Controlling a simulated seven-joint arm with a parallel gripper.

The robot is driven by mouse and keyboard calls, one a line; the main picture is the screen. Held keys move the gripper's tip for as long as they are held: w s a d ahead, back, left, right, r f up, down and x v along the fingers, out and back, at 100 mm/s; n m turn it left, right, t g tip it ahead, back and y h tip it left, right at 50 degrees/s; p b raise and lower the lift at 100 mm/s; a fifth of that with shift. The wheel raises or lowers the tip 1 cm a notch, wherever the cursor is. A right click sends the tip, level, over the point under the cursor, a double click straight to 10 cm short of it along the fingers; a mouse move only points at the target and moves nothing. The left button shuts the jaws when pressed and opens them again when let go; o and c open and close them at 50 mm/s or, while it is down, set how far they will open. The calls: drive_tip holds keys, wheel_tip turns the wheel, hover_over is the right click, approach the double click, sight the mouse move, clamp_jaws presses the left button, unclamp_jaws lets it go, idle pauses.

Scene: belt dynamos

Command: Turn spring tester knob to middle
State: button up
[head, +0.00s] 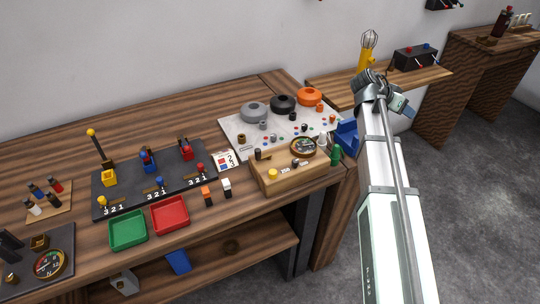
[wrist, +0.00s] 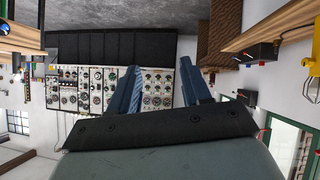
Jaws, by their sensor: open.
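A wooden box (head: 285,178) with a round dial gauge (head: 303,146), a yellow knob (head: 272,174) and small dark knobs sits at the right end of the workbench in the head view. It looks like the spring tester, but its labels are too small to read, and I cannot tell which knob is the tester's or how it is set. My gripper (wrist: 160,88) is open and empty in the wrist view, its two blue-grey fingers apart. My arm rises to the right of the box, clear of it. The wrist view does not show the box.
A white board (head: 235,133) with grey, black and orange round parts lies behind the box. A dark panel with small levers (head: 130,190), a green tray (head: 128,230) and a red tray (head: 170,215) are to the left. A panel of dials (wrist: 90,90) shows in the wrist view.

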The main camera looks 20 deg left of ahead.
drive_tip(key=s+a+n+t+y, duration=0.15)
drive_tip(key=s+a, duration=0.35)
drive_tip(key=a, duration=1.1)
drive_tip(key=s+a+n+y, duration=0.25)
drive_tip(key=s+a, duration=0.35)
drive_tip(key=a, duration=1)
drive_tip(key=s+a+n+y, duration=0.2)
drive_tip(key=s+a, duration=0.3)
drive_tip(key=a, duration=1)
drive_tip(key=s+a+r+n+g+y, duration=0.1)
drive_tip(key=s+a+r+n+y, duration=0.15)
drive_tip(key=s+a, duration=1.85)
drive_tip(key=r+n+g+y, duration=0.1)
drive_tip(key=n+g+y, duration=0.25)
drive_tip(key=n, duration=0.35)
hover_over(8, 278)
drive_tip(key=s+d, duration=0.3)
drive_tip(key=s, duration=0.2)
drive_tip(key=shift+m, duration=0.25)
drive_tip(key=x, duration=1.3)
drive_tip(key=shift+w+d+f, duration=0.25)
drive_tip(key=shift+w+d, duration=0.05)
drive_tip(key=shift+d, duration=0.05)
drive_tip(key=shift+c, duration=0.2)
